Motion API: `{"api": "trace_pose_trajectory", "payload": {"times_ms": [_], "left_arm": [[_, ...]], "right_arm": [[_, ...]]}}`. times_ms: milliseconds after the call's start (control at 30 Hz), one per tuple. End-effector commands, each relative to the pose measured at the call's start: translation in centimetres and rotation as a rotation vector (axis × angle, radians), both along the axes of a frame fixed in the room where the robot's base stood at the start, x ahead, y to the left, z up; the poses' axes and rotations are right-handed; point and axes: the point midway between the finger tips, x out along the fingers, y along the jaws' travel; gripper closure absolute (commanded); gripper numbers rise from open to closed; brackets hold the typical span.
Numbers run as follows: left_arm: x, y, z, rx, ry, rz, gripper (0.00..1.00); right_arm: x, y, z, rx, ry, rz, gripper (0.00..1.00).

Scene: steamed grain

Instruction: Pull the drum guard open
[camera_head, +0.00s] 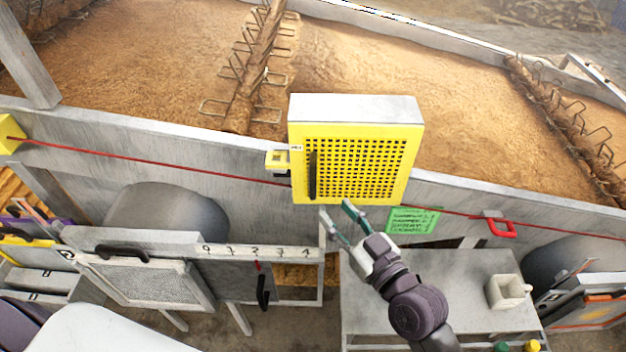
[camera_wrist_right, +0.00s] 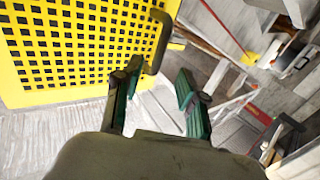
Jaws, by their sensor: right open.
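The drum guard (camera_head: 355,170) is a yellow perforated panel with a pale top, closed against the grey wall in the middle of the head view. It also fills the upper left of the right wrist view (camera_wrist_right: 60,45). Its dark upright bar handle (camera_head: 312,175) is near the guard's left edge. In the right wrist view the handle (camera_wrist_right: 161,40) shows just beyond the fingertips, above the gap between them. My right gripper (camera_head: 337,214) is open and empty, just below the guard's lower left part. The handle is not between its fingers. My left gripper is out of view.
A red cord (camera_head: 150,160) runs along the wall to a red handle (camera_head: 499,228) at the right. A green sign (camera_head: 411,222) hangs below the guard. Grain beds lie behind the wall.

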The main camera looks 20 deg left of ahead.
Motion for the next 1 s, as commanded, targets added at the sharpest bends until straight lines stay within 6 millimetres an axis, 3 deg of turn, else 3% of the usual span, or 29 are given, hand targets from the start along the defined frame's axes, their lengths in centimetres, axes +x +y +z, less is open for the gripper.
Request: {"api": "trace_pose_trajectory", "payload": {"times_ms": [200,400,867,1000], "left_arm": [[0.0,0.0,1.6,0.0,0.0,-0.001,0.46],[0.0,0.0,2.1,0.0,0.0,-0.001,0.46],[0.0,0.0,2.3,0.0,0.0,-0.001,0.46],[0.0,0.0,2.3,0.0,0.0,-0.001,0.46]], "right_arm": [[3.2,3.7,0.4,0.0,0.0,0.0,0.59],[5.2,6.1,0.2,0.0,0.001,0.0,0.59],[6.1,7.2,0.0,-0.002,0.001,0.0,0.59],[6.1,7.2,0.0,-0.002,0.001,0.0,0.79]]}}
